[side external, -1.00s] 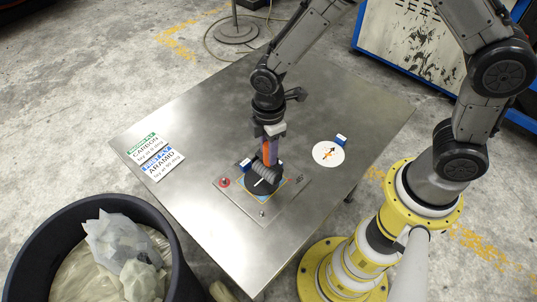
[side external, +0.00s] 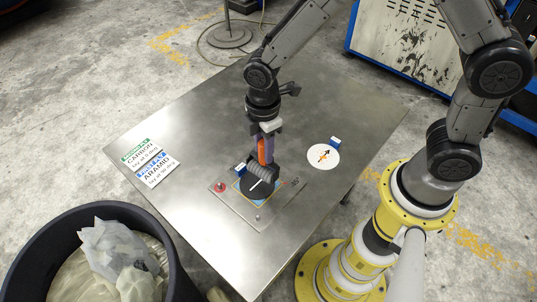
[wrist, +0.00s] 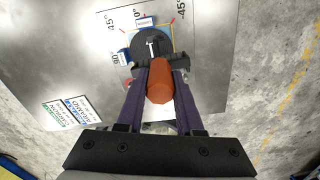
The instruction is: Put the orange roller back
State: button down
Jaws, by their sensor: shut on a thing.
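The orange roller has an orange handle (wrist: 160,82) and a dark grey ribbed head (side external: 262,172). My gripper (side external: 266,148) points down and is shut on the handle. In the wrist view the two purple fingers of my gripper (wrist: 159,100) stand on either side of the handle. The ribbed head is over the far part of a black disc (side external: 258,188) with a white line. I cannot tell whether the head touches the disc. The disc lies on a grey metal plate (side external: 277,204) on the table.
A white round disc (side external: 323,156) with an arrow and blue tag lies right of the plate. A red button (side external: 220,187) sits on the plate's left. Two ply cards, CARBON (side external: 142,151) and ARAMID (side external: 157,171), lie left. A black bin (side external: 62,225) stands front left.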

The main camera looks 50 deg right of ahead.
jog(key=s+d+r, duration=0.2)
jog(key=d, duration=0.6)
jog(key=s+d+r, duration=0.3)
jog(key=d, duration=0.5)
jog(key=w+d+f, duration=0.1)
jog(key=w+f, duration=1.2)
jog(key=w, duration=0.1)
jog(key=shift+d+m, duration=0.3)
jog(key=shift+w+f, duration=0.1)
jog(key=shift+f, duration=0.1)
jog(key=c, duration=0.6)
grip_release()
jog(key=shift+o, duration=0.2)
